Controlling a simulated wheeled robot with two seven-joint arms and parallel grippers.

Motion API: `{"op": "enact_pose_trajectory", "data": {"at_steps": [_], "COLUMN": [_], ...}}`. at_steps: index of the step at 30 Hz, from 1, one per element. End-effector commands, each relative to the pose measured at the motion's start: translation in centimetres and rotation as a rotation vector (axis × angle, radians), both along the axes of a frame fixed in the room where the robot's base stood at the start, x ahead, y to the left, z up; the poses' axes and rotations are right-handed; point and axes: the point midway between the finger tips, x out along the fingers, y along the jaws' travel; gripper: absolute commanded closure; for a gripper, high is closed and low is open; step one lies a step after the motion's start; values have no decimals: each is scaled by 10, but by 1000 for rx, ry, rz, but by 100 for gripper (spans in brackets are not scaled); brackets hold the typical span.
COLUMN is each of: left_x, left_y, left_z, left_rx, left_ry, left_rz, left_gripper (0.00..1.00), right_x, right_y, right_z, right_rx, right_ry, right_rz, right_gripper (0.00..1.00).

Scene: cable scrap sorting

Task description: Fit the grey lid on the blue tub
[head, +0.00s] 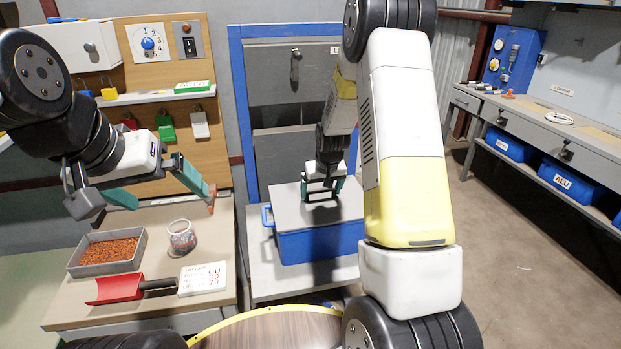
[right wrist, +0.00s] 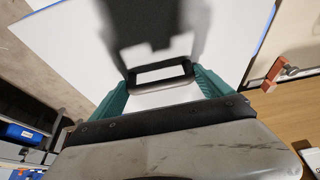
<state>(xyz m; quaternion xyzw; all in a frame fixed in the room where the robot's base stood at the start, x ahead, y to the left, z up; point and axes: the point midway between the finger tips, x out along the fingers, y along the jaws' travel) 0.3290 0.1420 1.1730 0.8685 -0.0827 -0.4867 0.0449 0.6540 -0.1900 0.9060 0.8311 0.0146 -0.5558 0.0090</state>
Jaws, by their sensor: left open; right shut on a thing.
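The blue tub (head: 320,246) stands on a grey stand in the middle of the head view, with a blue handle at its left end. The grey lid (head: 345,207) lies over its top; I cannot tell whether it is fully seated. In the right wrist view the lid (right wrist: 75,48) fills much of the picture, with a thin blue edge beyond it. My right gripper (head: 321,186) is above the lid, its teal fingers shut on the lid's dark handle (right wrist: 160,88). My left gripper (head: 170,200) is open and empty above the wooden bench, left of the tub.
The wooden bench (head: 217,245) holds a tray of copper scrap (head: 78,262), a glass jar (head: 181,238), a red scoop (head: 115,288) and a sign card (head: 203,279). An orange clamp-like part (right wrist: 280,73) is beside the lid. Blue bins (head: 571,183) are under the right-hand bench.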

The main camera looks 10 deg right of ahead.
Motion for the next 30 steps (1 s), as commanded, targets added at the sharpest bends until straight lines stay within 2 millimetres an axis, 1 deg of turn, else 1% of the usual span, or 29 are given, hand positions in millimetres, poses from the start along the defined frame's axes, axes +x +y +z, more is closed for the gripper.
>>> {"op": "enact_pose_trajectory", "data": {"at_steps": [24, 25, 26, 30], "left_x": [0, 0, 0, 0], "left_y": [0, 0, 0, 0], "left_z": [0, 0, 0, 0], "left_rx": [0, 0, 0, 0], "left_ry": [0, 0, 0, 0], "left_rz": [0, 0, 0, 0], "left_gripper": [0, 0, 0, 0], "right_x": [0, 0, 0, -1], "right_y": [0, 0, 0, 0], "right_z": [0, 0, 0, 0], "right_rx": [0, 0, 0, 0], "right_ry": [-2, -2, -2, -1], "right_rz": [0, 0, 0, 0], "right_gripper": [63, 6, 0, 0]}}
